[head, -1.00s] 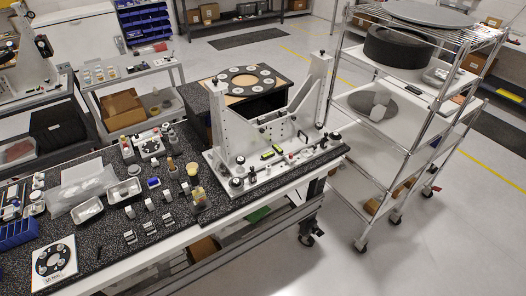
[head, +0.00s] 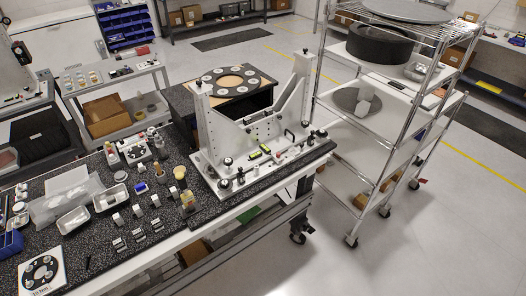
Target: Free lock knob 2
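The white metal mirror fixture (head: 205,125) stands upright on the dark speckled worktable (head: 95,172), with two tall side plates joined by a V-shaped frame. Black knobs sit along its base plate. One knob (head: 224,184) is at the front left corner, with another knob (head: 241,180) beside it. A further knob (head: 322,133) is at the right end. No number is readable, so I cannot tell which is lock knob 2 or whether it is locked. Neither of my grippers is in view.
Small parts, white trays (head: 74,220) and a clear bag cover the table left of the fixture. A dark ring with discs (head: 211,89) lies on a stand behind it. A wire shelf cart (head: 395,150) stands close on the right. The floor in front is clear.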

